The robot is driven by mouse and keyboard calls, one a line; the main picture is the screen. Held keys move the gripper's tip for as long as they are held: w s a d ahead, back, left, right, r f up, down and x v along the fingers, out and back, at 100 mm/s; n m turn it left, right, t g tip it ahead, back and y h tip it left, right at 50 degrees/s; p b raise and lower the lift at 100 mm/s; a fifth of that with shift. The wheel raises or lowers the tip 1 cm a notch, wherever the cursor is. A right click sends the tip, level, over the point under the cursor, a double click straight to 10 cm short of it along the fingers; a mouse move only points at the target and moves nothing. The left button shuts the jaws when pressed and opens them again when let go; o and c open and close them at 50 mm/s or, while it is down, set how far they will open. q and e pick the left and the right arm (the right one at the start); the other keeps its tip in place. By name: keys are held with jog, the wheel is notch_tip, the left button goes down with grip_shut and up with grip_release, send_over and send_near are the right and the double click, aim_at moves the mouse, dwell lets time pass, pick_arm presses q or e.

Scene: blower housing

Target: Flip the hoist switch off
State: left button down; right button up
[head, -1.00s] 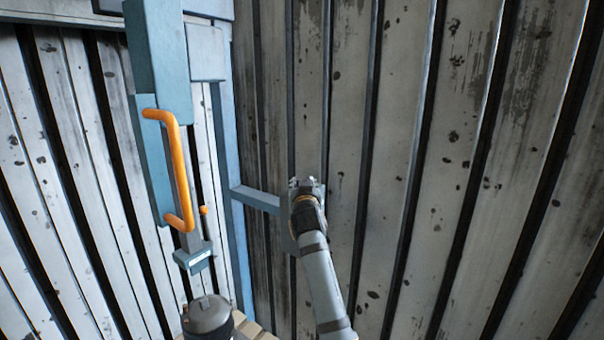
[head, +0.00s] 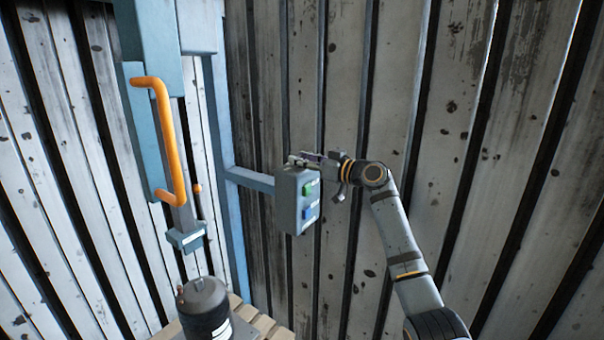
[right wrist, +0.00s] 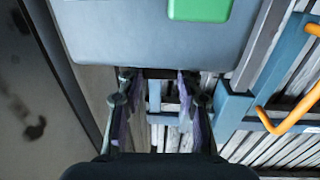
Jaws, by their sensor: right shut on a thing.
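A grey switch box (head: 289,204) stands out on a blue arm near the middle of the head view. Its right-facing side carries a green rocker or button (head: 307,188) and a blue one (head: 308,211). My right gripper (head: 297,159) reaches in from the right, its fingertips at the box's top edge. In the right wrist view the fingers (right wrist: 155,80) are some way apart, with their tips at the edge of the box (right wrist: 150,40). The green piece (right wrist: 198,8) is beyond them. Exactly what sits between the tips is hard to see. My left gripper is out of view.
A blue post (head: 228,190) and bracket (head: 250,179) hold the box before a corrugated metal wall (head: 440,130). An orange handle (head: 167,140) is on a blue column at left. A dark cylinder (head: 200,303) stands on wooden slats (head: 268,326) below.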

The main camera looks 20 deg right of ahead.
jog(key=shift+d+f+n+g+y+b, duration=0.1)
jog(key=shift+n+g+y+b, duration=0.4)
jog(key=shift+n+y+b, duration=0.25)
jog(key=o, duration=1.1)
jog(key=shift+w, duration=0.1)
jog(key=shift+o, duration=0.2)
jog(key=shift+s+d, duration=0.2)
jog(key=shift+s, duration=0.05)
jog(key=v, duration=1.1)
jog(key=shift+s, duration=0.15)
